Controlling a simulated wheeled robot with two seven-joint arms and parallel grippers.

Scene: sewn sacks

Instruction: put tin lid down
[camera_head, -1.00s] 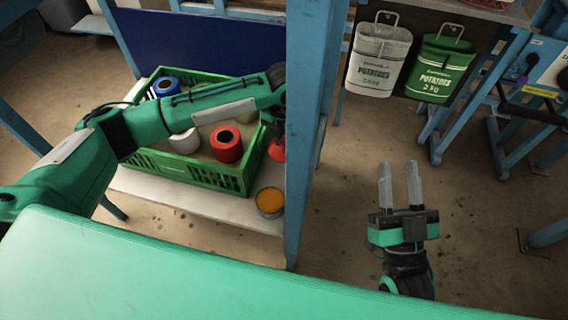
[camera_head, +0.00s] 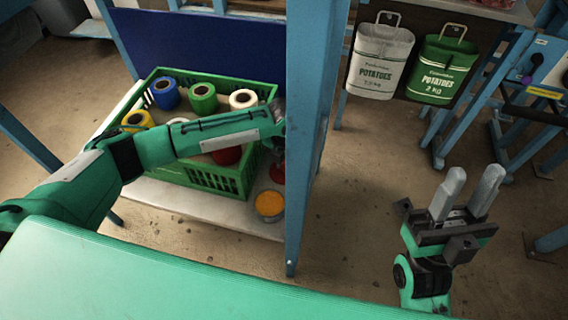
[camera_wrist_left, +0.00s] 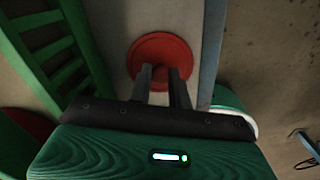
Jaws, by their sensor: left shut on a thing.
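The red tin lid (camera_wrist_left: 160,52) is a round disc with a raised knob in the left wrist view. My left gripper (camera_wrist_left: 165,78) is shut on its knob. In the head view my left gripper (camera_head: 277,155) is at the right end of the green crate, partly hidden by its own arm and the blue post. The lid's red edge (camera_head: 277,174) shows just below it. An open tin with orange contents (camera_head: 270,204) stands on the pale shelf in front of the lid. I cannot tell whether the lid touches the shelf. My right gripper (camera_head: 469,187) is open and empty over the floor.
The green crate (camera_head: 215,183) holds several coloured spools. A blue post (camera_head: 307,130) stands close right of the lid. A white potato sack (camera_head: 380,60) and a green one (camera_head: 442,68) hang at the upper right. The pale shelf (camera_head: 215,217) is bare along its front.

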